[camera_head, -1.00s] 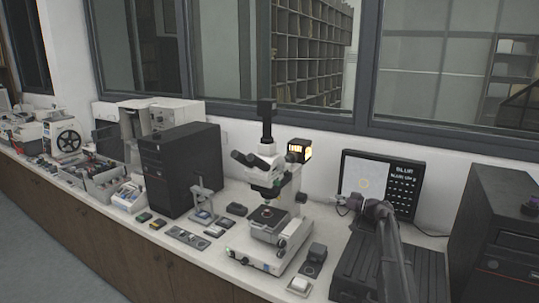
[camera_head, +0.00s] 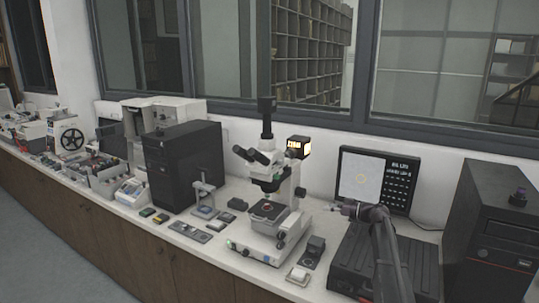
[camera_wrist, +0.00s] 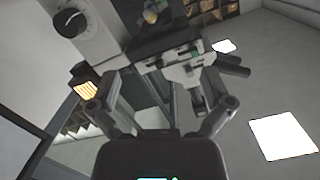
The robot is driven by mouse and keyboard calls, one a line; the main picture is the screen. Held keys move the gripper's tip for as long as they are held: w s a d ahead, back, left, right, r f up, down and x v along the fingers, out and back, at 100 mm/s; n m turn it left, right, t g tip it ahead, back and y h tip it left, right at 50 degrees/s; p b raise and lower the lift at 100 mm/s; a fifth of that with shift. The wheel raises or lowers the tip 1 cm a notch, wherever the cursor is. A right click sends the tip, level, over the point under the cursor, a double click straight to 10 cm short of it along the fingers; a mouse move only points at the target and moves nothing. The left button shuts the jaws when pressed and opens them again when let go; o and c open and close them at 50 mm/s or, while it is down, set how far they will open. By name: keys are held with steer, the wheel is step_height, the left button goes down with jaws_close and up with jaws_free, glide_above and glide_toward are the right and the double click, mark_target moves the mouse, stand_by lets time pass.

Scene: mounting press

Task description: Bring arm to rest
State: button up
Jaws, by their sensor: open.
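My gripper (camera_head: 334,207) is at the end of my dark arm, in front of the lower left of the monitor and right of the microscope in the head view. In the wrist view my gripper (camera_wrist: 162,104) has its two fingers spread apart, with nothing held between them. The white and black microscope (camera_head: 266,190) stands on the bench, and a small reddish thing lies on its stage. A small press-like stand with an upright column (camera_head: 204,192) is left of the microscope.
A black ribbed case (camera_head: 350,262) lies under my arm. The monitor (camera_head: 377,178) and a dark computer tower (camera_head: 490,240) are at the right. Another black tower (camera_head: 184,165) stands left of the microscope. Small blocks and plates lie along the bench front.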

steer(key=s+a+f+m+g+h+b, duration=0.1)
steer(key=s+a+f+m+g+h, duration=0.2)
steer(key=s+f, duration=0.55)
steer(key=s+a+f+g+h+b, duration=0.1)
steer(key=s+a+f+g+h, duration=0.4)
steer(key=s, duration=0.6)
steer(key=s+d+f+m+h+b, duration=0.1)
steer(key=s+f+m+h, duration=0.1)
steer(key=s, duration=0.7)
steer(key=s+d+f+m+h+b, duration=0.1)
steer(key=s+f+m+h, duration=0.2)
steer(key=s, duration=0.6)
step_height(320, 180, down, 2)
steer(key=shift+s+d+f+h, duration=0.2)
steer(key=shift+d+h, duration=0.1)
steer(key=shift+h, duration=0.5)
steer(key=c, duration=0.6)
